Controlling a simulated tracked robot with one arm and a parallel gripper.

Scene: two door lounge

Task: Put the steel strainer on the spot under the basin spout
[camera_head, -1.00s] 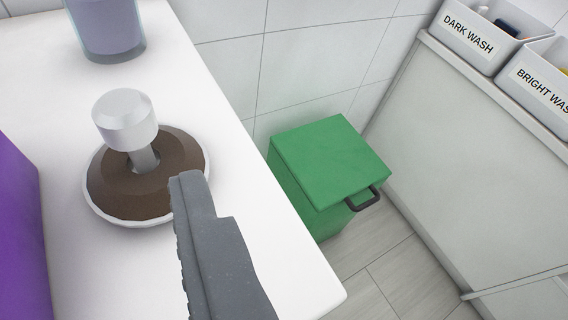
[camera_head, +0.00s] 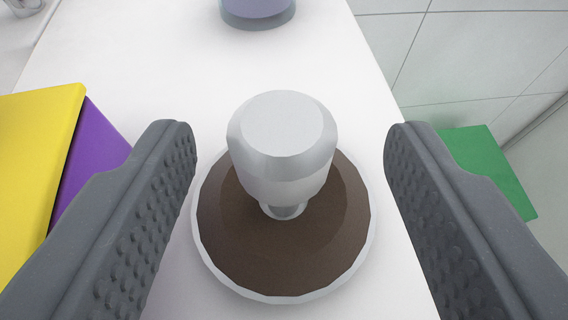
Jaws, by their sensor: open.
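The steel strainer (camera_head: 283,140) has a broad silver knob on a short stem above a brown disc with a pale rim. It stands upright on the white counter (camera_head: 170,65). My gripper (camera_head: 288,135) is open, with one dark ridged finger on each side of the strainer's knob. Clear gaps separate both fingers from the knob. The basin spout and the spot under it cannot be made out for sure; part of a shiny metal thing (camera_head: 24,6) shows at the top left corner.
A yellow block (camera_head: 38,150) and a purple block (camera_head: 88,160) stand left of the strainer. A bluish container (camera_head: 257,10) stands behind it on the counter.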

